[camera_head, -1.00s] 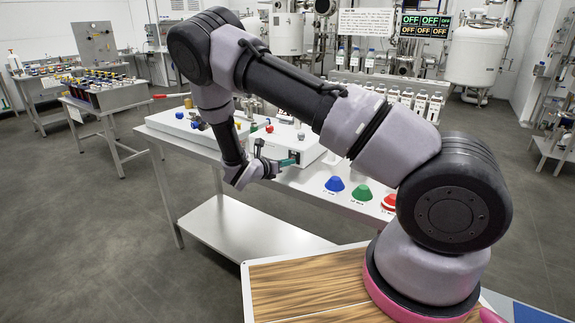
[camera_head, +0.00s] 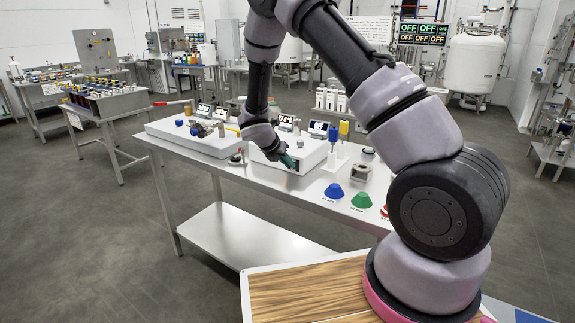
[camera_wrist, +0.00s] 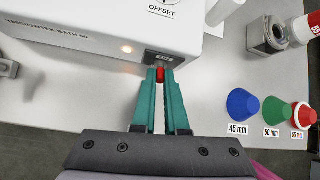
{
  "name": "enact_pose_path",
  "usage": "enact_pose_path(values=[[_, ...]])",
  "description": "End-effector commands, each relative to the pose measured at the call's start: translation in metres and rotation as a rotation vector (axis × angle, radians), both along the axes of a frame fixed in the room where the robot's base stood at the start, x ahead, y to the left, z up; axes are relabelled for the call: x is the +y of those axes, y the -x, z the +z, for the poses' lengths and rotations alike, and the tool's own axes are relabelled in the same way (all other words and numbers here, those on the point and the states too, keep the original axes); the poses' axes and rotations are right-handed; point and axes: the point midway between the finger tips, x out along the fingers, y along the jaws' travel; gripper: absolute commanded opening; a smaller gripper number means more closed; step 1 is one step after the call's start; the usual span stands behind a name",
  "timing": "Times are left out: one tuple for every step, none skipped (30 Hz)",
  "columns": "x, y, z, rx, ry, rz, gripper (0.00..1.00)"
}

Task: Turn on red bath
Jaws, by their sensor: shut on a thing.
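The white bath box (camera_head: 314,156) stands on the steel table, with my gripper (camera_head: 292,161) at its front. In the wrist view the white bath (camera_wrist: 80,45) fills the upper left, with lettering along its front that seems to end in "BATH 60". A dark panel (camera_wrist: 172,58) is set in its right front end. My gripper (camera_wrist: 160,75) has its teal fingertips shut on a small red switch (camera_wrist: 160,74) at that panel. The fingertips hide part of the switch, so its position is unclear.
A blue cone (camera_head: 333,191), a green cone (camera_head: 362,200) and a red cone (camera_wrist: 304,116) stand right of the bath. A metal holder (camera_wrist: 268,36) is beyond them. Another white unit (camera_head: 195,138) stands at the left. Bare tabletop lies before the bath.

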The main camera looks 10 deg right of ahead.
Motion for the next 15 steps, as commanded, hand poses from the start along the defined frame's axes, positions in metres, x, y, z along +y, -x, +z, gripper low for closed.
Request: enact_pose_path(values=[[0.0006,-0.0006,0.0004,0.003,-0.005,0.002,0.00],[0.0006,-0.0006,0.0004,0.004,-0.007,0.002,0.00],[0.0006,-0.0006,0.0004,0.006,-0.009,0.001,0.00],[0.0006,-0.0006,0.0004,0.007,-0.009,0.001,0.00],[0.0006,-0.0006,0.0004,0.008,-0.009,0.002,0.00],[0.0007,-0.0006,0.0004,0.008,-0.010,0.002,0.00],[0.0007,-0.0006,0.0004,0.008,-0.010,0.002,0.00],[0.0007,-0.0006,0.0004,0.008,-0.010,0.002,0.00],[0.0006,-0.0005,0.0004,0.008,-0.009,0.002,0.00],[0.0006,-0.0004,0.0003,0.008,-0.009,0.002,0.00],[0.0006,-0.0005,0.0004,0.008,-0.009,0.002,0.00],[0.0006,-0.0004,0.0003,0.008,-0.009,0.002,0.00],[0.0006,-0.0005,0.0002,0.008,-0.009,0.002,0.00],[0.0006,-0.0005,0.0002,0.008,-0.009,0.002,0.15],[0.0006,-0.0005,0.0003,0.008,-0.009,0.002,0.30]])
